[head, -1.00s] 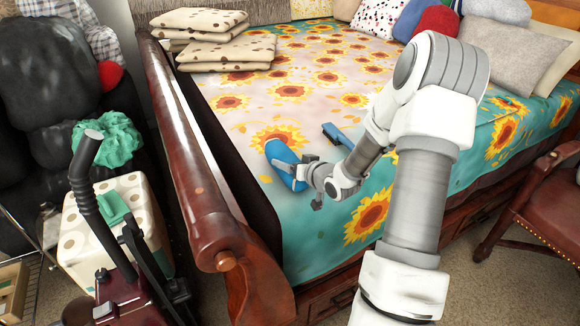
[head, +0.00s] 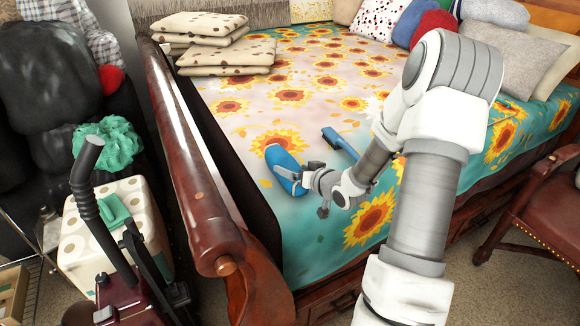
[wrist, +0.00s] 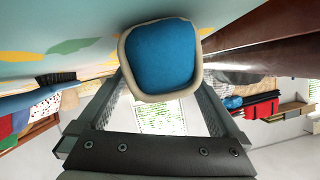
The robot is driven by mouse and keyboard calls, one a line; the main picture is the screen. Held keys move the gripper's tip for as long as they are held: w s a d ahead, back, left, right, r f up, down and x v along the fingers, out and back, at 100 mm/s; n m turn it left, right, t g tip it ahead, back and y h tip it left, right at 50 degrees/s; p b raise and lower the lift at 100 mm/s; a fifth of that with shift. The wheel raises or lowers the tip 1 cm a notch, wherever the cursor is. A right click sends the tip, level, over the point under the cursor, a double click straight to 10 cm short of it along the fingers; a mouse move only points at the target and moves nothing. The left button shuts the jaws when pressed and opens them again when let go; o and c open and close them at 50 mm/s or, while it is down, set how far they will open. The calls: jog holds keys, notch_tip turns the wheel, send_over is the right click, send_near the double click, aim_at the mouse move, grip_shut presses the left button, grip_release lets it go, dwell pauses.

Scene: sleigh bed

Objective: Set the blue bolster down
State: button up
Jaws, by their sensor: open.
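The blue bolster (head: 279,163) lies on the sunflower bedspread (head: 250,118) near the bed's left front part, its near end at my gripper. In the wrist view, its blue end with a pale rim (wrist: 162,55) sits between and just beyond my two fingers, with the bedspread right beside it. My gripper (head: 299,179) is open around that end; a narrow gap seems to show along the fingers, but contact is hard to tell. The bolster's underside is hidden.
A blue brush (head: 338,142) lies on the bedspread just right of my gripper. The dark wooden footboard (head: 205,180) rises left of the bolster. Folded dotted cushions (head: 225,57) and several pillows (head: 490,60) are farther back. The middle of the bed is clear.

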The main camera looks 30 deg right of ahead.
jog(key=p+v, duration=0.1)
jog(key=v, duration=0.8)
jog(key=shift+s+p, duration=0.15)
jog(key=shift+p, duration=0.2)
jog(key=shift+r, duration=0.1)
